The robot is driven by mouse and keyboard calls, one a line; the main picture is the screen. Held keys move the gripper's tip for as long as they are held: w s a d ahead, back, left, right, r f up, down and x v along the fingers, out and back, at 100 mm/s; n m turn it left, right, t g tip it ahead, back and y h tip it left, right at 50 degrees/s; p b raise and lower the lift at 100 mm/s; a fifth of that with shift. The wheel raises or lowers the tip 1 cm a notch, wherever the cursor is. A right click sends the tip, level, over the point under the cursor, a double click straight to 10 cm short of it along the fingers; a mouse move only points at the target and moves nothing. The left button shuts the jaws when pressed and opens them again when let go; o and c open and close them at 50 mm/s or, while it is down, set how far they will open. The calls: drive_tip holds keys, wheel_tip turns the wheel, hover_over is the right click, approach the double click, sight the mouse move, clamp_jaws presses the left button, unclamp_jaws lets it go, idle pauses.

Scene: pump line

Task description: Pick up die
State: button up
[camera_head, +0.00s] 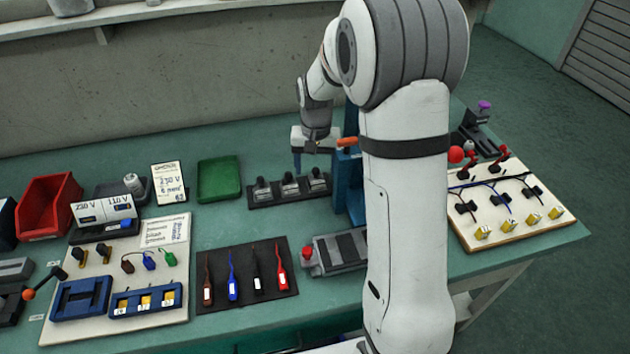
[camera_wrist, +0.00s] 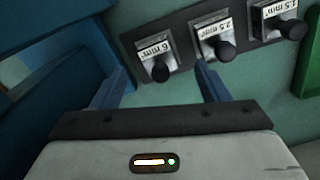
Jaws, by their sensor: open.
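Three dies with dark knobs and metal label plates stand in a row on a black rack (camera_head: 250,200). In the wrist view they read 6 mm² (camera_wrist: 156,48), 2.5 mm² (camera_wrist: 214,32) and 1.5 mm² (camera_wrist: 280,14). In the head view the row shows a left die (camera_head: 262,190), a middle die (camera_head: 290,184) and a right die (camera_head: 317,181). My gripper (camera_wrist: 160,72) is open and empty, with the 6 mm² die showing between its fingers and the 2.5 mm² die beyond its right fingertip. In the head view my gripper (camera_head: 315,158) hangs above the rack's right end.
A blue press (camera_head: 346,185) stands close to the rack's right end, near my gripper. A green tray (camera_head: 219,179) lies left of the rack. A black mat (camera_head: 215,258) with several coloured tools and a grey block with a red knob (camera_head: 338,252) lie in front.

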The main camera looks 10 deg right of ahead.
sight(316, 178)
wheel_tip(316, 178, down, 3)
drive_tip(key=shift+r, duration=0.2)
drive_tip(key=shift+c, duration=0.5)
drive_tip(key=c, duration=1.2)
drive_tip(key=shift+r, duration=0.1)
drive_tip(key=shift+c, duration=0.3)
